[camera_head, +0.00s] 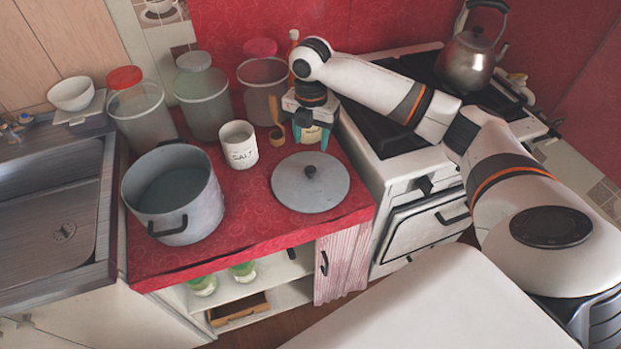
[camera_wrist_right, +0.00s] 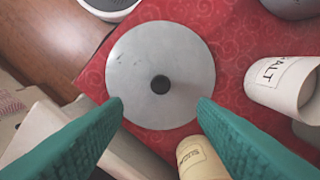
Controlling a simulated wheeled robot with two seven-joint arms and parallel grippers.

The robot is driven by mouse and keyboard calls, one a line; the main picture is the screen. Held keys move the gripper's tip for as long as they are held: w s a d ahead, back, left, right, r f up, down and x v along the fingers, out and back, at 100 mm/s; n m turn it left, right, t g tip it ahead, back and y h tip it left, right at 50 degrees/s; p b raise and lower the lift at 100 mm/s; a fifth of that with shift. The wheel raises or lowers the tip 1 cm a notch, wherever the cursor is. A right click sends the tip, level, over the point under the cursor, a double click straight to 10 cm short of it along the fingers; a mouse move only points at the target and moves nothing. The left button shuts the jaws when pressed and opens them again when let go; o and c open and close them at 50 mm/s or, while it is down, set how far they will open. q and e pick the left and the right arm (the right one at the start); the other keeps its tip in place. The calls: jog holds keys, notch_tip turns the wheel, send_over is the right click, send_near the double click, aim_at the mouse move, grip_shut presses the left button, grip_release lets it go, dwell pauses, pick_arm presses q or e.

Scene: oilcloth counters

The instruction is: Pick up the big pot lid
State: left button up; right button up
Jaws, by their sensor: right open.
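The big pot lid (camera_head: 325,191) is a flat grey disc with a dark round knob. It lies on the red oilcloth counter, right of the big grey pot (camera_head: 180,225). My right gripper (camera_head: 312,140) hangs open and empty behind the lid, with its teal fingers pointing down. In the right wrist view the lid (camera_wrist_right: 140,50) is ahead, with its knob (camera_wrist_right: 160,84) seen between the open fingertips (camera_wrist_right: 160,103). The fingers look apart from it. My left gripper is not in view.
A white salt canister (camera_head: 239,150) stands left of the lid; it also shows in the right wrist view (camera_wrist_right: 265,85). A sugar canister (camera_wrist_right: 200,160) is close to the right finger. Tall glass jars (camera_head: 203,100) line the back. The stove (camera_head: 395,150) adjoins on the right.

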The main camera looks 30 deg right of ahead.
aim_at(311, 169)
notch_tip(311, 169, down, 10)
jog(key=shift+f+p, duration=0.1)
jog(key=shift+p, duration=0.45)
grip_shut()
